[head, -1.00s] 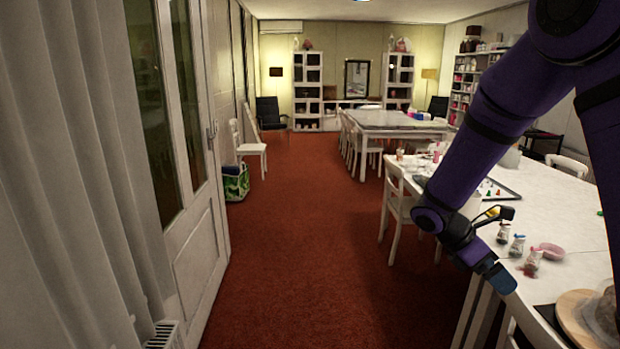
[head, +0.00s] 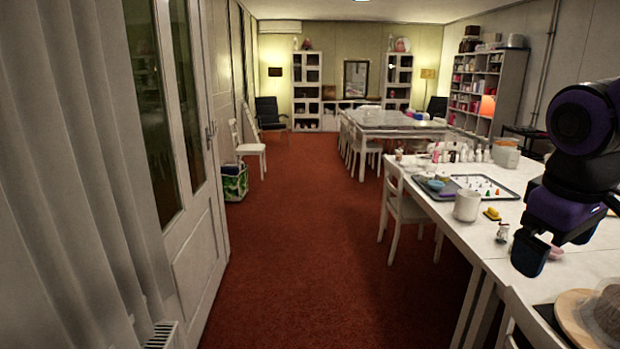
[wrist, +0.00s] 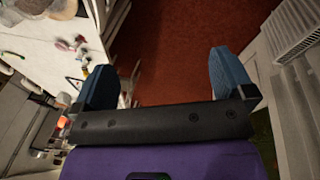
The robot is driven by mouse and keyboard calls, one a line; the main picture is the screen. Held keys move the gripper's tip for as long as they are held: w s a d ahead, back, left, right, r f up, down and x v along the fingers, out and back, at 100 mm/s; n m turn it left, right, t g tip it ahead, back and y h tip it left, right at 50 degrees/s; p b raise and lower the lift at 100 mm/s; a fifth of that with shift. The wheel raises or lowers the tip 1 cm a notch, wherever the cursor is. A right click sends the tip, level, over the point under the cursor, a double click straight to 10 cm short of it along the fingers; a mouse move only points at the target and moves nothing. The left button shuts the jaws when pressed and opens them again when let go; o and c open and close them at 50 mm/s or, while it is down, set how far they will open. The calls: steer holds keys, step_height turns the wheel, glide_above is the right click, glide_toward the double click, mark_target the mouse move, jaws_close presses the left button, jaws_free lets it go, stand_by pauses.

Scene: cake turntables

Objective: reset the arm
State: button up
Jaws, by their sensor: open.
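My gripper (head: 535,250) is at the right of the head view, above the front part of the near white table. The purple arm is folded up close at the right edge. In the wrist view, the two blue fingers of my gripper (wrist: 165,80) stand wide apart. Nothing is between them but a view down to the red floor. The gripper hides part of the tabletop in the head view.
The near white table (head: 470,228) holds a white pot (head: 467,205), a tray with small coloured pieces (head: 486,187) and a turntable at the front right. A white chair (head: 405,205) stands at its left side. The red carpet (head: 300,240) is clear along the middle.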

steer(key=s+a+r+m+t+y, duration=0.1)
steer(key=s+a+r+m+t, duration=0.1)
steer(key=s, duration=0.4)
steer(key=shift+a+r+m+t+y, duration=0.2)
steer(key=shift+r+m+t+y, duration=0.2)
steer(key=shift+r+m+t, duration=0.45)
steer(key=shift+f, duration=0.35)
